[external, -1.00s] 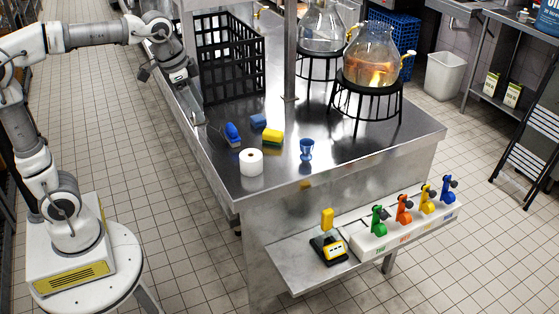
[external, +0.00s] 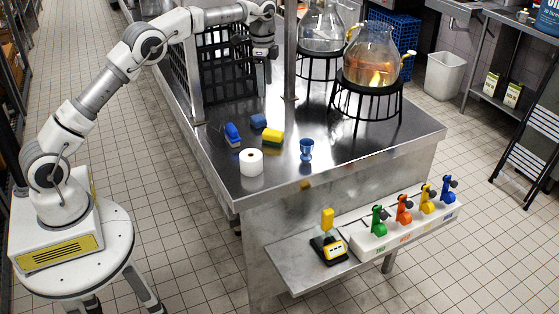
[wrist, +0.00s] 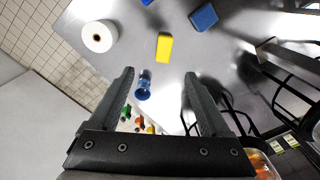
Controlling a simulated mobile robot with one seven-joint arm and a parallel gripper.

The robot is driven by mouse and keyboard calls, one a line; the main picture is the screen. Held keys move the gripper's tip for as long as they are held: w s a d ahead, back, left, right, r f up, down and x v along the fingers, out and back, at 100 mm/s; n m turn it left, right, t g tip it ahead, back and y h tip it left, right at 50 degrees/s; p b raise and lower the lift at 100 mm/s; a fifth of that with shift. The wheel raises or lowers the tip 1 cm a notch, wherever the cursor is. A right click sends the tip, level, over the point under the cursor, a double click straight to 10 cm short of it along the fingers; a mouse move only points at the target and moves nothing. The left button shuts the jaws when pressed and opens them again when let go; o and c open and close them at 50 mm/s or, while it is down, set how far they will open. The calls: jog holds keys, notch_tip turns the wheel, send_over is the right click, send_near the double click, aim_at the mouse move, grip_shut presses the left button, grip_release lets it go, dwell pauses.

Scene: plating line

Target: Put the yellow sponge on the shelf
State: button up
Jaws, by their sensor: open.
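My gripper (external: 263,86) is open and empty, above the table and behind the sponge in the external view. Its two fingers (wrist: 159,78) stand wide apart in the wrist view. A low steel ledge (external: 283,258) juts from the table's front; I cannot tell whether it is the shelf.
A white roll (external: 251,162), a blue brush (external: 232,133) and a blue cup (external: 306,149) stand near the sponge. Glass flasks on black stands (external: 367,104), a metal post (external: 290,50) and a black crate (external: 226,65) are farther back.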

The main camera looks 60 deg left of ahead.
notch_tip(320, 180, down, 2)
jog(key=w+a, duration=0.1)
send_near(266, 131)
jog(key=shift+m, duration=0.3)
jog(key=f, duration=0.5)
jog(key=shift+w+d+f, duration=0.1)
jog(key=shift+w+d, duration=0.05)
jog(key=shift+w, duration=0.2)
jog(key=shift+s+f+p, duration=0.1)
jog(key=shift+f+p, duration=0.2)
jog(key=shift+f, duration=2.35)
grip_shut()
